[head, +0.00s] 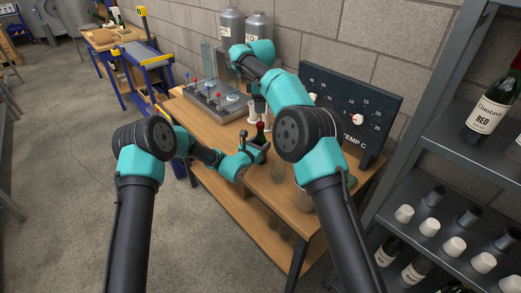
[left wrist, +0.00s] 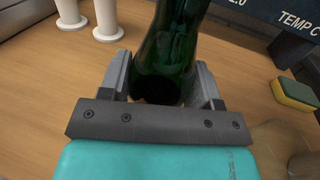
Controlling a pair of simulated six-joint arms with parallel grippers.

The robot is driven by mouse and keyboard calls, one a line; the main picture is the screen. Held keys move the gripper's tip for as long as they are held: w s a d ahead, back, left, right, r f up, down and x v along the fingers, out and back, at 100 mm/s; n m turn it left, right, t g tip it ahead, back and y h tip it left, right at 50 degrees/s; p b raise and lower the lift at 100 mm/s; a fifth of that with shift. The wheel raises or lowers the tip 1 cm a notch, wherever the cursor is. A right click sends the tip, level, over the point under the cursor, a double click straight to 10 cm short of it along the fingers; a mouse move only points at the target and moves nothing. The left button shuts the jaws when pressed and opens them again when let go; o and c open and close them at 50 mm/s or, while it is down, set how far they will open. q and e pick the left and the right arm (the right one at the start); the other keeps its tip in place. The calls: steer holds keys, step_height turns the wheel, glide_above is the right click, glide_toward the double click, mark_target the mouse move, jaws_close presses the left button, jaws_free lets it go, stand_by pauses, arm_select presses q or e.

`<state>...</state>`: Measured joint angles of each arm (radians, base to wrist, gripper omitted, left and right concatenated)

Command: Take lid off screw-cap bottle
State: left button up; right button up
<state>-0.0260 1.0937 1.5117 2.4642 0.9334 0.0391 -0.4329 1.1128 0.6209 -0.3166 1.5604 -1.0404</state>
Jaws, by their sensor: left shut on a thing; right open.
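The dark green bottle (head: 260,131) with a red top stands on the wooden bench in the head view. Its green glass body (left wrist: 165,55) fills the upper middle of the left wrist view, between the two jaws. My left gripper (head: 256,152) is shut on the bottle; in the left wrist view its fingers (left wrist: 162,88) lie on either side of the glass. The bottle's top is outside the left wrist view. My right arm partly covers the bench.
A grey tray (head: 213,108) with coloured pegs lies behind the bottle. White stands (left wrist: 106,20) are close by. A dark TEMP C board (head: 372,117) stands at the back right. A yellow-green sponge (left wrist: 296,94) lies right. A bottle shelf (head: 428,150) borders the right side.

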steer(key=m, duration=0.5)
steer(key=shift+m, duration=0.4)
steer(key=m, duration=3.4)
steer(key=shift+m, duration=0.3)
